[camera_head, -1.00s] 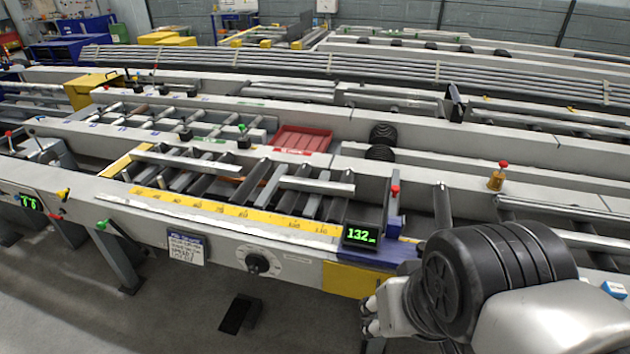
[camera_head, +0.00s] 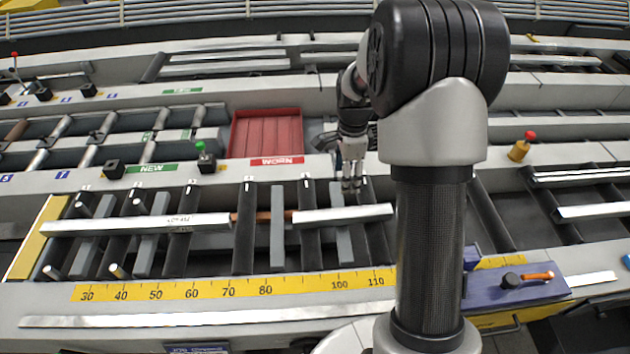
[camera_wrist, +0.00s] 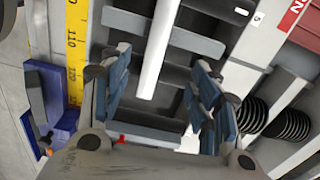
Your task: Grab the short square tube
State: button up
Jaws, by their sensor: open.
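The short square tube (camera_head: 345,215) is a pale silver bar lying across the dark slats of the runout table, right of a longer labelled bar (camera_head: 135,225). In the wrist view the tube (camera_wrist: 160,45) runs down from the top edge, its near end in line with the gap between my fingers. My gripper (camera_head: 352,184) is open and empty, pointing down near the right part of the tube. In the wrist view its two blue-grey finger pads (camera_wrist: 165,95) stand apart on either side of the tube's line. I cannot tell its exact height above the tube.
A yellow scale (camera_head: 230,288) runs along the front edge. A blue block (camera_head: 515,288) with an orange-handled lever is at the front right. A brown rod (camera_head: 264,216) shows between the two bars.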

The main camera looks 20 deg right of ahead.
jog(key=b, duration=0.4)
send_over(343, 213)
notch_tip(343, 213, down, 12)
jog(key=shift+d+r, duration=0.1)
jog(key=shift+f+b, duration=0.95)
jog(key=shift+f, duration=2.1)
jog(key=shift+r, duration=0.1)
jog(key=shift+c, duration=0.2)
grip_shut()
